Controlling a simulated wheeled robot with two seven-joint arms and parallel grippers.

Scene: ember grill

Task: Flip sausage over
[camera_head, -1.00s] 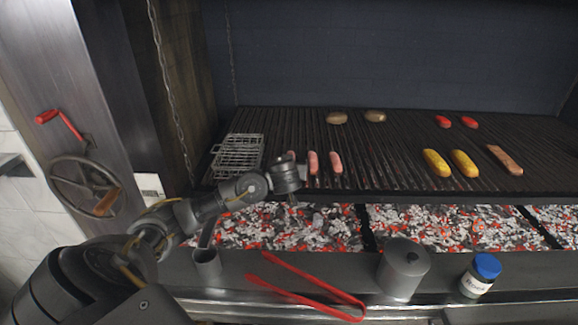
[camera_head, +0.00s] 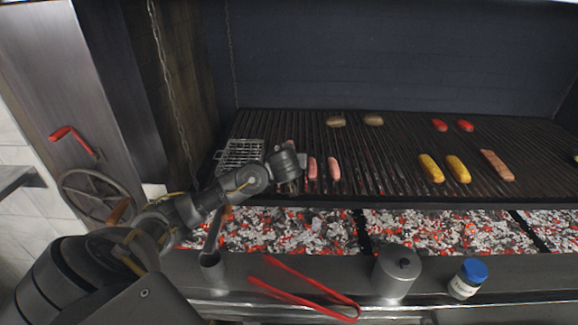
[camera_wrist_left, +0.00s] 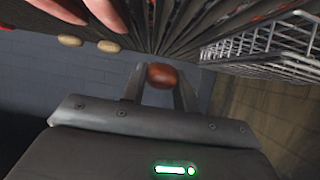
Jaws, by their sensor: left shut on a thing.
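My left gripper (camera_wrist_left: 160,88) is shut on a reddish-brown sausage (camera_wrist_left: 162,75), seen end-on between its two fingers in the left wrist view. In the head view the left gripper (camera_head: 290,182) is over the front left of the grill grate, and its wrist hides most of that sausage. Two pink sausages (camera_head: 312,168) (camera_head: 334,169) lie side by side on the grate just right of the gripper. One pink sausage shows large and close at the top left of the left wrist view (camera_wrist_left: 108,12). My right gripper is not in view.
A wire basket (camera_head: 240,153) stands left of the gripper on the grate (camera_head: 385,150). Potatoes (camera_head: 373,120), corn (camera_head: 430,168), red items (camera_head: 440,125) and a brown sausage (camera_head: 497,166) lie farther off.

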